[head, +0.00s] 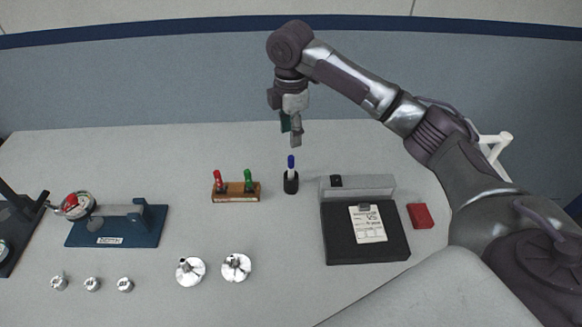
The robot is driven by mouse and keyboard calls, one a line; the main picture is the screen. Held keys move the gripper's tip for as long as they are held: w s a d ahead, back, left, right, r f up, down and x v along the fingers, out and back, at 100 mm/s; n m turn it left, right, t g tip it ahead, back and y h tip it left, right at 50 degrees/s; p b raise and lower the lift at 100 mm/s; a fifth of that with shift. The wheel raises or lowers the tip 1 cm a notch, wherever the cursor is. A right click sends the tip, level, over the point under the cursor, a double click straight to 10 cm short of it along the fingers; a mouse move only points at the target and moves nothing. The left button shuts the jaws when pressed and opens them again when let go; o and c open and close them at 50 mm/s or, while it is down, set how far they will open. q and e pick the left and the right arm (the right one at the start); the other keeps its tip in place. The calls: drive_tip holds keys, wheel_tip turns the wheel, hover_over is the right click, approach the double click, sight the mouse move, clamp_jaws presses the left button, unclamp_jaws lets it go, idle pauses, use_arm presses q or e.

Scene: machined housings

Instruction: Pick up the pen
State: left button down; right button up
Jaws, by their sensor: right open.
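A pen with a blue upper part (291,162) stands upright in a small black cylindrical holder (291,183) near the middle of the table. Its lower part is hidden inside the holder. My right gripper (293,140) points down from above, just over the top of the pen. It is open and looks empty, with a visible gap between it and the pen. My left gripper is not in the head view.
A wooden stand (236,191) with red and green-topped items is left of the holder. A black plate with a grey block (366,240) and red box (420,216) are to the right. A blue fixture (118,228) and several metal parts (190,271) lie left and in front.

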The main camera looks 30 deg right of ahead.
drive_tip(key=p, duration=0.1)
hover_over(291, 166)
wheel_tip(291, 166, down, 6)
drive_tip(key=shift+w+f, duration=0.15)
drive_tip(key=shift+f, duration=0.65)
drive_tip(key=shift+d+f+p, duration=0.1)
drive_tip(key=shift+f+p, duration=0.2)
drive_tip(key=shift+p, duration=0.05)
wheel_tip(291, 166, down, 4)
drive_tip(key=shift+w+d+r+p, duration=0.1)
drive_tip(key=shift+w+r+p, duration=0.1)
drive_tip(key=shift+p, duration=0.45)
drive_tip(key=shift+f, duration=0.5)
clamp_jaws()
